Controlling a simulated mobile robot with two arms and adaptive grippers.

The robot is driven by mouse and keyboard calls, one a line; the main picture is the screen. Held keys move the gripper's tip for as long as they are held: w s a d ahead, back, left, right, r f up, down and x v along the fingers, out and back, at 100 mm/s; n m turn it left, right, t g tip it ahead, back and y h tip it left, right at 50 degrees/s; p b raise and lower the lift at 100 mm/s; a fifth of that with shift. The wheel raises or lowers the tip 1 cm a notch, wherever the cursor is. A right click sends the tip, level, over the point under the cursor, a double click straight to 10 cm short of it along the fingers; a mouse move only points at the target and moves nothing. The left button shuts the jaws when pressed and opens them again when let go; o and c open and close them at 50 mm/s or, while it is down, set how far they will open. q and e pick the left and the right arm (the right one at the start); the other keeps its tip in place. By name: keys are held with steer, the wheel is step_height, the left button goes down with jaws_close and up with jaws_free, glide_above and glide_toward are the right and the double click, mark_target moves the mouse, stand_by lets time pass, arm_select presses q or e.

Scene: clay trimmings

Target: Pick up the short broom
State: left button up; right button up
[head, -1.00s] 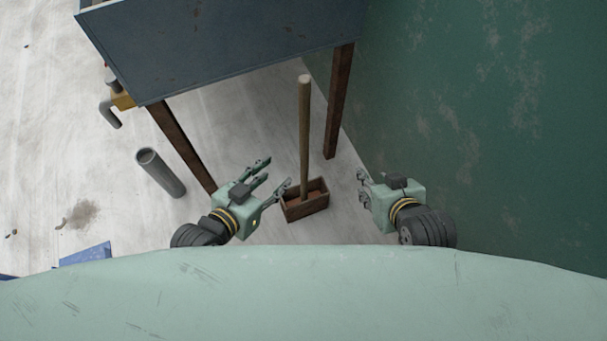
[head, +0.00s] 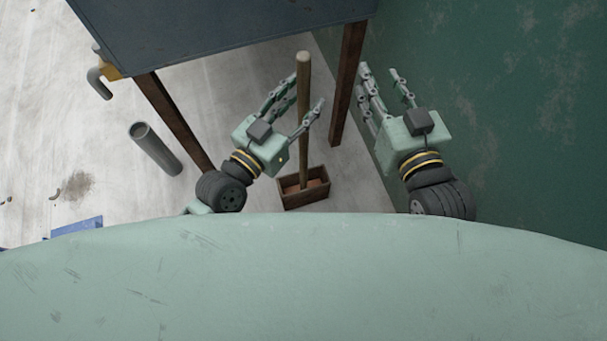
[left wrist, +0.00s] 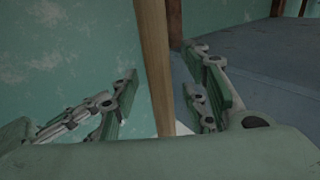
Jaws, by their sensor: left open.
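The short broom's wooden handle (head: 303,110) stands upright in the head view, its foot in a small brown wooden box (head: 306,197) on the floor. My left gripper (head: 303,112) is open, with its fingers on both sides of the handle's middle. In the left wrist view the handle (left wrist: 155,60) runs between the spread fingers (left wrist: 160,105), and I see no finger closed on it. The broom's head is not clearly visible inside the box. My right gripper (head: 380,82) has its fingers apart and empty, right of the broom, near the green wall.
A dark grey-blue table or bin (head: 215,30) on brown legs (head: 347,80) stands behind the broom. The green wall (head: 520,110) is close on the right. A blue item (head: 78,227) lies lower left.

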arm_select(q)
steer(key=shift+w+d, duration=0.15)
steer(key=shift+w, duration=0.05)
steer(key=shift+c, duration=0.5)
jaws_close()
steer(key=shift+r, duration=0.1)
